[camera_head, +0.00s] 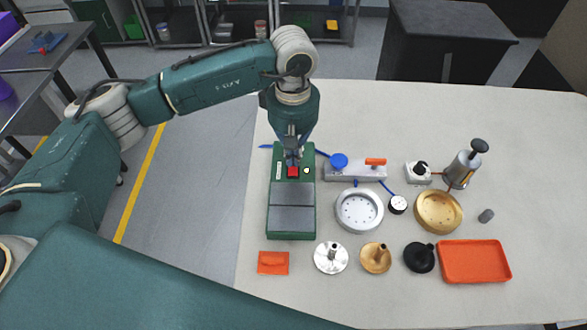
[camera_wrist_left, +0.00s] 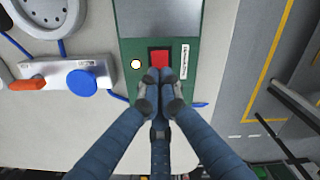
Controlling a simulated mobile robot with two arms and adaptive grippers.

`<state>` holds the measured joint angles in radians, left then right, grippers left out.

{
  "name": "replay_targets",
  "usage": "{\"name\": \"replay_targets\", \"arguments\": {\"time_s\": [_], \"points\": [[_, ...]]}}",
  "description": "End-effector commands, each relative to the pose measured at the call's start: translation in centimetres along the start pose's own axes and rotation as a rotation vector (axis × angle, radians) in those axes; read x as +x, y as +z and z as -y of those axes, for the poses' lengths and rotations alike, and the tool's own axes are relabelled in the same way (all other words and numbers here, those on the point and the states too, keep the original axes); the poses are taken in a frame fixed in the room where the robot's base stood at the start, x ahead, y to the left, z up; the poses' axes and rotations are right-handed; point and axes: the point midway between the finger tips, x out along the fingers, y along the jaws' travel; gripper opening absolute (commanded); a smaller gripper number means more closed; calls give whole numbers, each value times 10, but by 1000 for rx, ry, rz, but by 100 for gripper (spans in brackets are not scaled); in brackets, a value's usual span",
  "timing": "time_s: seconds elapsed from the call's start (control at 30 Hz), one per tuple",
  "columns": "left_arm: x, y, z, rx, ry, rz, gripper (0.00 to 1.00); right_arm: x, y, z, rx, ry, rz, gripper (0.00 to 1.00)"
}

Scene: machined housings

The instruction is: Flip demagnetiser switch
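The demagnetiser is a long green box (camera_head: 291,226) with two grey plates, lying on the near-left part of the table; its green end also shows in the left wrist view (camera_wrist_left: 128,22). On its far end are a red switch (camera_head: 293,172) and a small pale yellow round lamp (camera_head: 306,171). My left gripper (camera_head: 292,156) points down over that end. In the left wrist view its fingertips (camera_wrist_left: 159,76) are together at the edge of the red switch (camera_wrist_left: 159,57) and cover part of it. Whether they touch it I cannot tell. My right gripper is out of view.
Right of the box are a grey fixture (camera_head: 345,175) with a blue knob and orange handle, a silver ring housing (camera_head: 359,210) and a brass one (camera_head: 438,211). An orange pouch (camera_head: 273,263) lies in front. An orange tray (camera_head: 475,262) is at right. The far table is clear.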

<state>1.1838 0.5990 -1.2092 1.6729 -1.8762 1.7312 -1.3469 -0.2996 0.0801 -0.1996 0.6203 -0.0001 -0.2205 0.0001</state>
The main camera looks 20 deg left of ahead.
Motion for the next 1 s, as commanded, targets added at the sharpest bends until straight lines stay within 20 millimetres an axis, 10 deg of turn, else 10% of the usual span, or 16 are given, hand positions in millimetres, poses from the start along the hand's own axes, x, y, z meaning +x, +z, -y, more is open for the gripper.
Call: {"name": "replay_targets", "arguments": {"time_s": [0.57, 1.0], "points": [[5, 0, 0, 0, 0, 0, 0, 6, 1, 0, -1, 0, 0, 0], [-27, 0, 0, 0, 2, -1, 0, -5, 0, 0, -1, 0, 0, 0]]}}
